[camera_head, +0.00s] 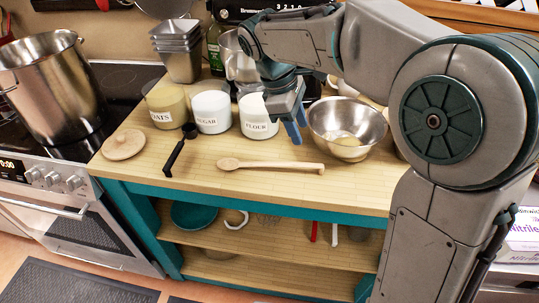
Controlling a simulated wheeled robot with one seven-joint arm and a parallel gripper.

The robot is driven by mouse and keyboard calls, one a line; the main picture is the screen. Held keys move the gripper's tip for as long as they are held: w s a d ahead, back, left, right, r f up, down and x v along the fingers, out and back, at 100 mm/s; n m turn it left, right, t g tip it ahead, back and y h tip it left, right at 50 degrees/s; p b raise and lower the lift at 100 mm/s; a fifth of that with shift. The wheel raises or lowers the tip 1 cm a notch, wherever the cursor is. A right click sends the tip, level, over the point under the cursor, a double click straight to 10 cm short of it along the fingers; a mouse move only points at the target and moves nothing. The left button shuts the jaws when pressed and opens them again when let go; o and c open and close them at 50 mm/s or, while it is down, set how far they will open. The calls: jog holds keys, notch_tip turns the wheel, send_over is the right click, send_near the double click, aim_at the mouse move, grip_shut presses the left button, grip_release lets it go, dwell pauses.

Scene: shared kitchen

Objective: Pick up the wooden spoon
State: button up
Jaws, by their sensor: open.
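The wooden spoon (270,166) lies flat on the wooden counter near its front edge. Its bowl is at the left and its handle runs to the right. My gripper (297,132) is open and empty, above the counter. In the picture it is above the right part of the spoon's handle, between the flour canister and the metal bowl. The blue fingers point down and are apart from the spoon.
A metal bowl (347,128) stands right of my gripper, and the flour canister (258,117) stands left of it. A black scoop (180,150) and a round wooden lid (123,145) lie farther left. The counter around the spoon is clear.

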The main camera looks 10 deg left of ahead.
jog(key=w+a+f+n, duration=0.2)
jog(key=a+n, duration=0.1)
jog(key=a, duration=0.1)
jog(key=x, duration=0.8)
jog(key=d+x, duration=0.1)
jog(key=x, duration=0.3)
jog(key=shift+w+d+f, duration=0.1)
jog(key=shift+w+d, duration=0.05)
jog(key=shift+d, duration=0.05)
grip_shut()
